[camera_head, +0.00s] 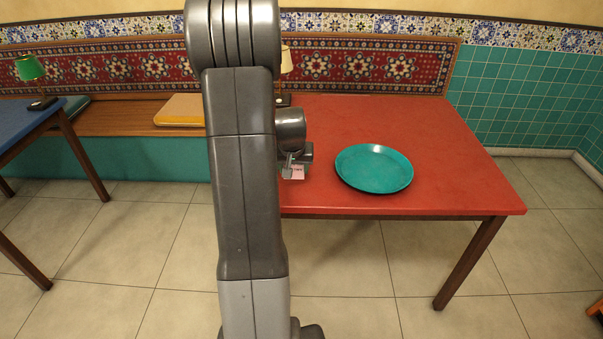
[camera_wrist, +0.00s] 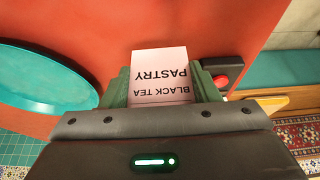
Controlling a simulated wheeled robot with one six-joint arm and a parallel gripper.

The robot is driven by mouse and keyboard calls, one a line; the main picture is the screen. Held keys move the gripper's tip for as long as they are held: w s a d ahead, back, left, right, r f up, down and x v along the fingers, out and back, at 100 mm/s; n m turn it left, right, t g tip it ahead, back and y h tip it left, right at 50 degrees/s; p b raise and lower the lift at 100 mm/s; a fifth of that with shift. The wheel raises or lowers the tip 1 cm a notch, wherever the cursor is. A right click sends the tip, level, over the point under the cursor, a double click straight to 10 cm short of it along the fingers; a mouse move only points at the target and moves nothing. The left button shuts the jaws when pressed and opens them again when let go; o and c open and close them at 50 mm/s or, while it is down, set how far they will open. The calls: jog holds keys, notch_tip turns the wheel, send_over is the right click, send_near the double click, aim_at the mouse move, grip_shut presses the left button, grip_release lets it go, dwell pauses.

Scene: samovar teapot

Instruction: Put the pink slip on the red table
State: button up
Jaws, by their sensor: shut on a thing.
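The pink slip (camera_wrist: 160,75) is held between the green fingers of my gripper (camera_wrist: 163,88) in the wrist view. It carries the words "BLACK TEA" and "PASTRY", upside down in that view. In the head view the slip (camera_head: 293,173) shows small and pale at the end of my gripper (camera_head: 294,162), by the near left part of the red table (camera_head: 440,140). In the wrist view the red table (camera_wrist: 200,25) lies behind the slip. Whether the slip touches the tabletop I cannot tell. My arm hides the table's left end in the head view.
A round teal plate (camera_head: 374,167) lies on the red table, right of my gripper. A lamp (camera_head: 285,65) stands behind my arm. A blue table (camera_head: 25,118) with a green lamp (camera_head: 30,70) is at left. The red table's right side is clear.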

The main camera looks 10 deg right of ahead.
aim_at(294, 176)
jog(key=shift+f, duration=2)
jog(key=shift+f, duration=0.15)
jog(key=o, duration=0.9)
jog(key=shift+o, duration=0.2)
jog(key=shift+r, duration=0.5)
jog(key=v, duration=1.1)
jog(key=shift+s, duration=0.25)
jog(key=shift+a+r+p, duration=0.1)
jog(key=shift+r+p, duration=0.1)
jog(key=shift+p, duration=0.1)
